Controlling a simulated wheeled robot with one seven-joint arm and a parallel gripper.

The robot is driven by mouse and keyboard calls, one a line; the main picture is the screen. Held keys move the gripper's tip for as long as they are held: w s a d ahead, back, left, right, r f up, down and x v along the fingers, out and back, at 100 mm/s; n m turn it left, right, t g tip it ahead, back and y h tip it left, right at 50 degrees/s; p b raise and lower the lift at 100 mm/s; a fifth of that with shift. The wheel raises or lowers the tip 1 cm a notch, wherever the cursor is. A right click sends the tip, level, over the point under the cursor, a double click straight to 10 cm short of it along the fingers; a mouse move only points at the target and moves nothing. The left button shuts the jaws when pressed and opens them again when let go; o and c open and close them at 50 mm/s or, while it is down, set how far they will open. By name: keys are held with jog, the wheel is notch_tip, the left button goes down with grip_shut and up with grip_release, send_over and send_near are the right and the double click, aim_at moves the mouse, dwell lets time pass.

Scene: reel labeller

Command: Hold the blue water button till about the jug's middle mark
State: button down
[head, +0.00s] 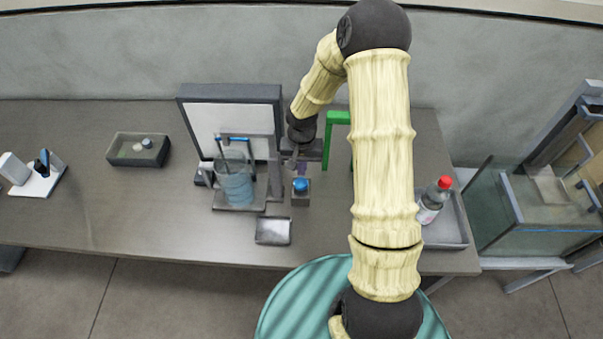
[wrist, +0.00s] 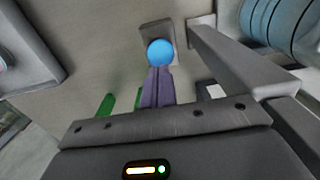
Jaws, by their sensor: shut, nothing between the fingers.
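The blue water button (head: 300,184) sits on a small grey block on the table, right of the jug. It also shows in the wrist view (wrist: 160,52). My gripper (head: 301,170) has purple fingers, shut together and empty. In the wrist view the fingertips (wrist: 158,70) are at the button's near edge; I cannot tell if they touch it. The clear jug (head: 235,182) stands upright on the dispenser's base and looks blue-tinted inside. Its marks and exact water level are too small to read. Part of the jug shows at the wrist view's upper right (wrist: 275,25).
A dispenser with a white panel (head: 232,125) stands behind the jug. A green frame (head: 335,119) is close to my forearm. A small grey tray (head: 273,231) lies in front. A red-capped bottle (head: 434,200) stands in a tray at right. The table's left part has free room.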

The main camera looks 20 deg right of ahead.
aim_at(302, 182)
jog(key=shift+f+p, duration=0.5)
jog(key=shift+f, duration=1.6)
